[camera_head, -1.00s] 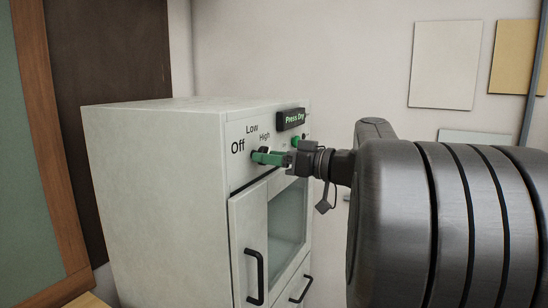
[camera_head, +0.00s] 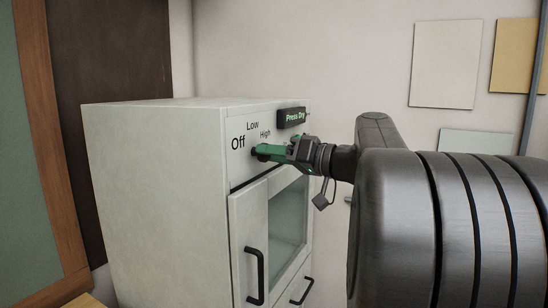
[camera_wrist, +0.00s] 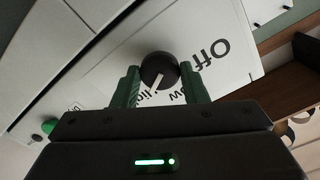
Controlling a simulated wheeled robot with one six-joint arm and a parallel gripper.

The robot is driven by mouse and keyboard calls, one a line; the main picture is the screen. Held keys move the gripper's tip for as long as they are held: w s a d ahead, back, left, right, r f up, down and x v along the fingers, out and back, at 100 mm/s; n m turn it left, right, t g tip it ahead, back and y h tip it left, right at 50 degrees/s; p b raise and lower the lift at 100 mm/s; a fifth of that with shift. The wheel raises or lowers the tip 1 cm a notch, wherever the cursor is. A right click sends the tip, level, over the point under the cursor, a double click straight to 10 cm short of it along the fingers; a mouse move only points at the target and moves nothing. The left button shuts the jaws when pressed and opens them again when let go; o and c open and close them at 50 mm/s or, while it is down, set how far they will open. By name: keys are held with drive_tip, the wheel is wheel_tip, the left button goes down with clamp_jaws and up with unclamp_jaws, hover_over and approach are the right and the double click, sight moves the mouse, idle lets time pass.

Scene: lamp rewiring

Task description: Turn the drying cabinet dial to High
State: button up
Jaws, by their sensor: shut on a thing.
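The drying cabinet (camera_head: 150,180) is a white box with a front panel marked Off, Low and High. Its dial (camera_wrist: 157,68) is a round black knob with a white pointer line, seen in the wrist view. The pointer runs down and slightly left, toward the High label, which is partly hidden by my gripper body. My gripper (camera_wrist: 159,73) has its green fingers on either side of the dial, shut on it.
A Press Dry sign (camera_head: 291,118) sits at the panel's upper right. A green button (camera_wrist: 49,126) lies beside the dial in the wrist view. Below the panel are a glass-fronted door with a black handle (camera_head: 254,277) and a drawer. A green board with a wooden frame (camera_head: 50,150) stands at left.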

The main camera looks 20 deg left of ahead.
drive_tip(key=o, duration=1)
drive_tip(key=shift+c, duration=0.2)
drive_tip(key=s+d+b, duration=0.1)
drive_tip(key=d+b, duration=0.2)
drive_tip(key=d, duration=1)
drive_tip(key=shift+d, duration=0.4)
drive_tip(key=shift+a, duration=0.1)
drive_tip(key=w+a+p, duration=0.1)
drive_tip(key=a+p, duration=0.2)
drive_tip(key=a, duration=1)
drive_tip(key=shift+a, duration=0.35)
